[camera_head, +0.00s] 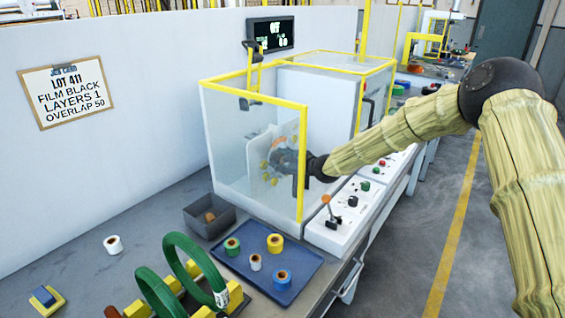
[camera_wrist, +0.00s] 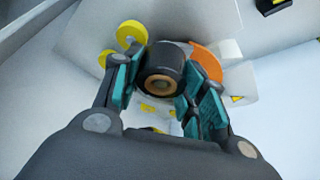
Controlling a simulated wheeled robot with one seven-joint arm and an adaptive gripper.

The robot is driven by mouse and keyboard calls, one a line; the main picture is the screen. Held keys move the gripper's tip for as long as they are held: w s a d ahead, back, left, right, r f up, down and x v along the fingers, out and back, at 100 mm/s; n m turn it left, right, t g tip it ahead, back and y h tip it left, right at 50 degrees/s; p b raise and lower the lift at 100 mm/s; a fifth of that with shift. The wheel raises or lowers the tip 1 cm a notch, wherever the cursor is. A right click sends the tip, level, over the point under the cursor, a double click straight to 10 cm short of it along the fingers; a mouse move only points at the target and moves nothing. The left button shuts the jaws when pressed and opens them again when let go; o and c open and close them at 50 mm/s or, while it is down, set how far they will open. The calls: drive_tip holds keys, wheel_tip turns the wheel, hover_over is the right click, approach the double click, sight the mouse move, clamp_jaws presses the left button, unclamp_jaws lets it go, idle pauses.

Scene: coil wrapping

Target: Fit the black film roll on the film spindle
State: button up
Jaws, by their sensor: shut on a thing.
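My gripper (camera_wrist: 160,90) is shut on the black film roll (camera_wrist: 165,62), with a teal-padded finger on each side of it. In the wrist view the roll's brown core (camera_wrist: 159,86) faces the camera. The roll is in front of a white plate (camera_wrist: 85,32) carrying yellow rollers (camera_wrist: 131,33) and an orange disc (camera_wrist: 206,62). In the head view my gripper (camera_head: 292,168) reaches inside the clear, yellow-framed enclosure. The film spindle is not distinguishable; I cannot tell whether the roll is around it.
A blue tray (camera_head: 235,265) holds several coloured rolls. Two green coils (camera_head: 195,262) stand on a yellow holder at the front. A grey bin (camera_head: 211,228) sits beside the enclosure (camera_head: 304,130). A control panel (camera_head: 340,230) with knobs lies right of it. A white roll (camera_head: 113,244) lies on the table.

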drive_tip(key=o, duration=1.1)
drive_tip(key=v, duration=1.2)
drive_tip(key=shift+d, duration=0.1)
